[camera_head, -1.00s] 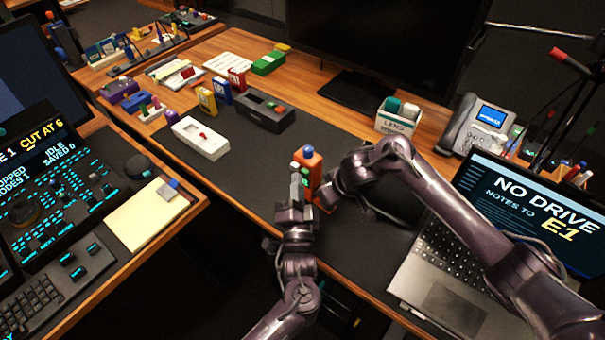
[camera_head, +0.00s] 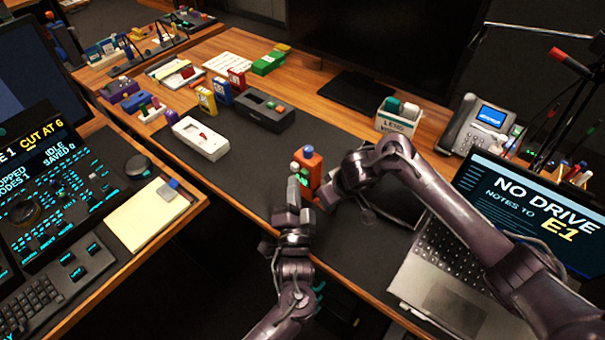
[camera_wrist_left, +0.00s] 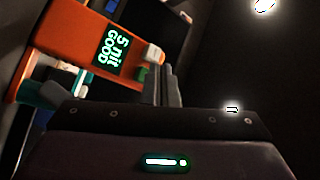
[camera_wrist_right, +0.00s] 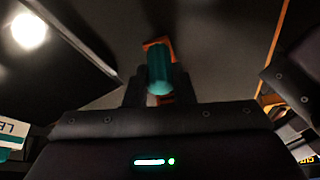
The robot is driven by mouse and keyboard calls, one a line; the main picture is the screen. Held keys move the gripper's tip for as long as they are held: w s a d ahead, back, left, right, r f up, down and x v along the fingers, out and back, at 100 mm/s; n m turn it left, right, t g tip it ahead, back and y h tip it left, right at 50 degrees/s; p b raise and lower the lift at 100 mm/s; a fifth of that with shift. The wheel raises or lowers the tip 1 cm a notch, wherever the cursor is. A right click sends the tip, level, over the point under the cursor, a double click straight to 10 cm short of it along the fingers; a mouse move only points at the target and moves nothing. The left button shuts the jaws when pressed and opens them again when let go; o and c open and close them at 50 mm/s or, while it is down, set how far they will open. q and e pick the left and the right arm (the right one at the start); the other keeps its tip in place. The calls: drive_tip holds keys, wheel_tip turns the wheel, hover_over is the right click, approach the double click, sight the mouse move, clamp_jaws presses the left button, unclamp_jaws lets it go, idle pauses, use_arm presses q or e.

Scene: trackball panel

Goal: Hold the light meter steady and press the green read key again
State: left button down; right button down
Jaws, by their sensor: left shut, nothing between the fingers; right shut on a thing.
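The orange light meter (camera_head: 313,170) stands upright near the front edge of the dark desk mat, with a blue knob on top. In the left wrist view its screen (camera_wrist_left: 109,45) reads "5 nit GOOD". The green read key (camera_wrist_left: 143,74) shows beside the screen, near a white knob (camera_wrist_left: 153,54). My left gripper (camera_head: 292,182) is shut and empty, its fingertips close to the green key; I cannot tell whether they touch. My right gripper (camera_head: 328,192) is shut on the meter's teal grip (camera_wrist_right: 158,72), at the meter's right side.
An open laptop (camera_head: 450,262) lies to the right, below my right arm. A holder (camera_head: 397,121) and a phone (camera_head: 480,125) stand at back right.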

use_arm(q)
drive_tip(key=shift+s+a, duration=0.1)
drive_tip(key=s+a, duration=0.3)
drive_tip(key=shift+s+a, duration=0.1)
drive_tip(key=shift+a, duration=0.25)
idle(0.3)
idle(0.6)
drive_tip(key=s+r, duration=0.1)
drive_tip(key=s, duration=0.6)
drive_tip(key=shift+s+a+r, duration=0.15)
drive_tip(key=shift+s+a, duration=0.1)
drive_tip(key=shift+s, duration=0.15)
idle(0.3)
use_arm(e)
drive_tip(key=c, duration=1.1)
unclamp_jaws()
drive_tip(key=shift+c, duration=0.2)
